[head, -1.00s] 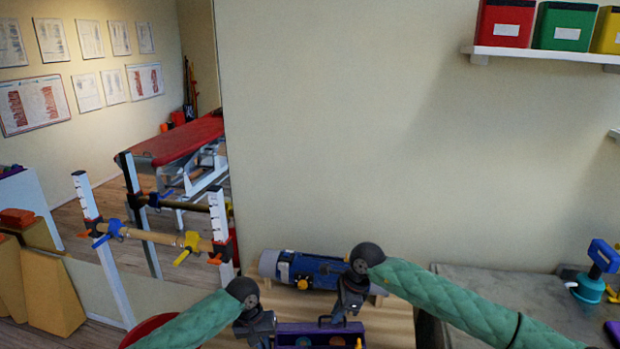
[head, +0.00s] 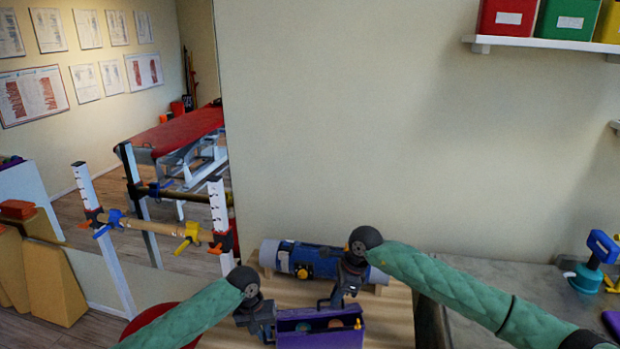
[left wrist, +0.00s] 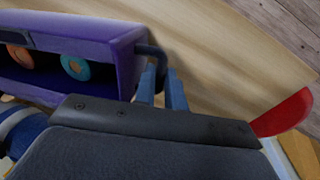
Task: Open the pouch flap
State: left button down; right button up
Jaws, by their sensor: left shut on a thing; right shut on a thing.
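The purple pouch (head: 320,341) stands upright on the wooden top at the bottom of the head view. Its opening shows, with round teal and reddish things inside. In the left wrist view the pouch (left wrist: 118,60) shows two discs inside, one orange, one teal. My left gripper (head: 268,334) is at the pouch's left end; its blue fingers (left wrist: 165,92) are shut on a dark loop (left wrist: 152,50) there. My right gripper (head: 336,303) is shut at the pouch's far upper edge, on a dark tab seemingly on the flap; the exact grip is too small to tell.
A blue-grey cylinder (head: 305,262) lies on the wooden top (head: 388,325) just behind the pouch, close to my right gripper. A small yellow thing (head: 357,323) is at the pouch's right end. A grey counter (head: 520,285) with a teal-and-blue device (head: 588,277) is at the right.

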pick_arm(q)
jog(key=shift+s+a+f, duration=0.1)
pick_arm(e)
jog(key=shift+w, duration=0.2)
jog(key=shift+w+r, duration=0.2)
jog(key=shift+w, duration=0.65)
jog(key=shift+o, duration=0.3)
jog(key=shift+w+a+r, duration=0.1)
jog(key=shift+w+a, duration=0.1)
jog(key=shift+w, duration=0.45)
jog(key=o, duration=0.4)
jog(key=shift+c, duration=0.2)
jog(key=shift+a+r, duration=0.1)
jog(key=shift+r, duration=0.05)
